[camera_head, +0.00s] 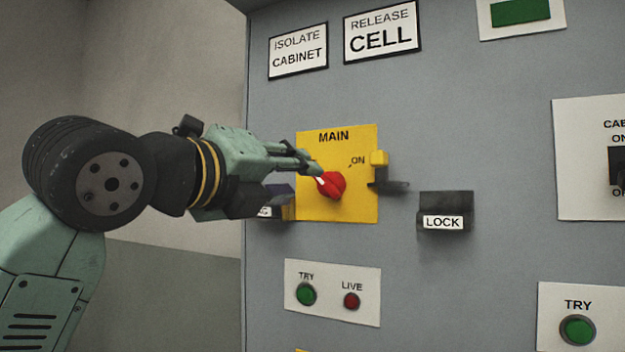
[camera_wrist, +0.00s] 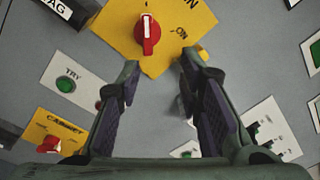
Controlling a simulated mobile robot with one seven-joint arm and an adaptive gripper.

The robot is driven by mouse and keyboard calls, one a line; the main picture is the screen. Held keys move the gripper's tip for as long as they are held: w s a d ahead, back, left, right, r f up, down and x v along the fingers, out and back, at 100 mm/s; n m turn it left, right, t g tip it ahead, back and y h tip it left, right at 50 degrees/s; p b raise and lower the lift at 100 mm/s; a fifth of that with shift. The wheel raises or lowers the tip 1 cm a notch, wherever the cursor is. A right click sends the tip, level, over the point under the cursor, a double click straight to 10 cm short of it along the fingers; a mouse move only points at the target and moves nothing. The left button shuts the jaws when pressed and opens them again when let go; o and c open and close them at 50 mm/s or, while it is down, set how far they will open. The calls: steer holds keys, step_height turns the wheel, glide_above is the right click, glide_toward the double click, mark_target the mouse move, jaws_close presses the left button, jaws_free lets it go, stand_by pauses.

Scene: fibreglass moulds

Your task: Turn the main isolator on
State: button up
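The main isolator is a red rotary knob (camera_head: 334,186) on a yellow plate (camera_head: 314,208) marked MAIN, with an ON mark at its upper right. The knob's white pointer line aims to the upper left in the head view, away from the ON mark. In the wrist view the knob (camera_wrist: 147,34) is beyond the fingertips, near the top. My gripper (camera_wrist: 158,68) is open, with nothing between its fingers. In the head view my gripper (camera_head: 310,166) is at the knob's left; whether a finger touches it, I cannot tell.
A yellow block (camera_head: 379,158) and a dark bracket (camera_head: 389,186) stick out at the plate's right edge. A black LOCK box (camera_head: 446,212) projects further right. A dark TAG box (camera_head: 268,203) is below my gripper. A TRY/LIVE panel (camera_head: 332,310) is below.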

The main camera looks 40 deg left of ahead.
mark_target(322, 182)
steer(key=shift+n+g+y, duration=0.3)
steer(key=shift+y, duration=0.1)
steer(key=p+x, duration=0.1)
steer(key=x, duration=0.2)
steer(key=a+p+x, duration=0.1)
steer(key=x, duration=0.2)
steer(key=p+x, duration=0.2)
steer(key=x, duration=0.2)
steer(key=shift+s+a, duration=0.25)
steer(key=shift+w+a+f, duration=0.1)
steer(key=shift+w+a, duration=0.05)
steer(key=shift+w, duration=0.4)
steer(key=shift+c, duration=0.5)
jaws_close()
